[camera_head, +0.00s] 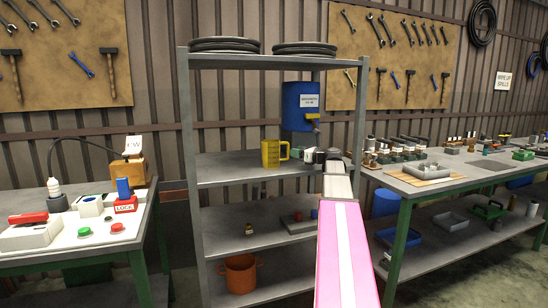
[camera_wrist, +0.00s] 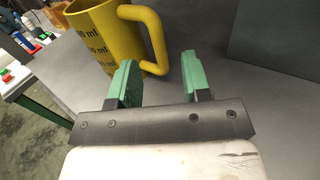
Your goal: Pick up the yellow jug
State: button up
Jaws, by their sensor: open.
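The yellow jug (camera_head: 270,154) stands upright on the middle shelf board of the rack, with its handle on the right side. In the wrist view the jug (camera_wrist: 95,38) shows dark "ml" markings, and its top is cut off by the picture edge. My gripper (camera_wrist: 158,77) is open and empty, with its two green fingers apart. The jug's handle (camera_wrist: 155,38) shows just past the fingers, above the gap and nearer the left finger; I cannot tell whether they touch. In the head view my pink arm reaches the shelf right of the jug.
A blue dispenser (camera_head: 299,106) with a tap hangs above the board, right of the jug. The rack's right post (camera_head: 359,125) stands close to my arm. An orange pot (camera_head: 240,273) is on the bottom board. The board (camera_head: 222,170) left of the jug is clear.

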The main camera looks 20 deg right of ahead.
aim_at(288, 158)
jog(key=x, duration=0.5)
jog(key=shift+w+r, duration=0.1)
jog(key=shift+r, duration=0.15)
grip_shut()
